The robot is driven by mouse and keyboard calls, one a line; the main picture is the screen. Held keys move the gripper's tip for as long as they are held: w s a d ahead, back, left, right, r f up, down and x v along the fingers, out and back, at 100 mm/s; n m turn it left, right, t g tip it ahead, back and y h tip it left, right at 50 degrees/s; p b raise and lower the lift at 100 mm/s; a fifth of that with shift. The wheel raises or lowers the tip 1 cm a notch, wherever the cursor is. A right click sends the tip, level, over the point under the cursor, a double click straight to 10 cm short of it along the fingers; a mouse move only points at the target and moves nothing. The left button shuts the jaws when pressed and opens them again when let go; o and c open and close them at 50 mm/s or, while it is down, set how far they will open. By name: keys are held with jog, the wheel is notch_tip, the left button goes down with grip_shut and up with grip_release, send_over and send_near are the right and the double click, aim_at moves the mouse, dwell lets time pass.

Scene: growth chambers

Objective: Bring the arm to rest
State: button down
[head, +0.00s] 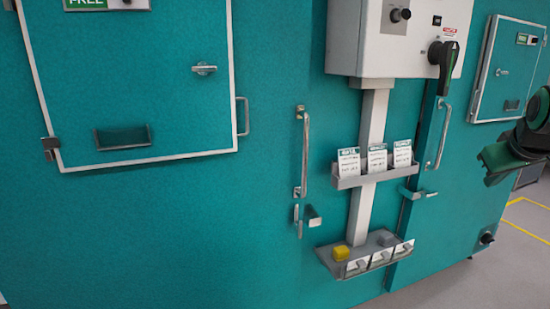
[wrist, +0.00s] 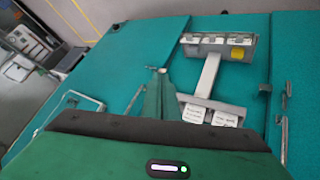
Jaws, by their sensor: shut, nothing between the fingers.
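My arm (head: 520,140), dark with green parts, shows at the right edge of the head view, raised in front of the right-hand side of the teal chamber wall. In the wrist view my gripper (wrist: 158,72) shows as narrow fingers beyond its dark and green body. It is shut and empty. Nothing is seen touching it, and its fingertips are not clear in the head view.
The teal wall carries a white control box (head: 395,40) with a black handle, a card rack (head: 375,178), a lower tray (head: 365,256) with a yellow block (head: 341,252), and door handles (head: 302,150). Grey floor (head: 490,270) is open at lower right.

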jog(key=s+a+f+m+g+y, duration=0.2)
jog(key=s+a+f+m+g, duration=0.1)
jog(key=s+f, duration=0.6)
jog(key=s+a+f+m+g+y, duration=0.2)
jog(key=s+a+f, duration=0.4)
jog(key=s, duration=1)
notch_tip(320, 180, down, 3)
jog(key=m+g, duration=0.1)
jog(key=g, duration=0.1)
jog(key=shift+s+a+f+g, duration=0.15)
jog(key=shift+s+a+g, duration=0.05)
jog(key=shift+a+g, duration=0.1)
jog(key=shift+w+f, duration=0.25)
jog(key=shift+w, duration=0.4)
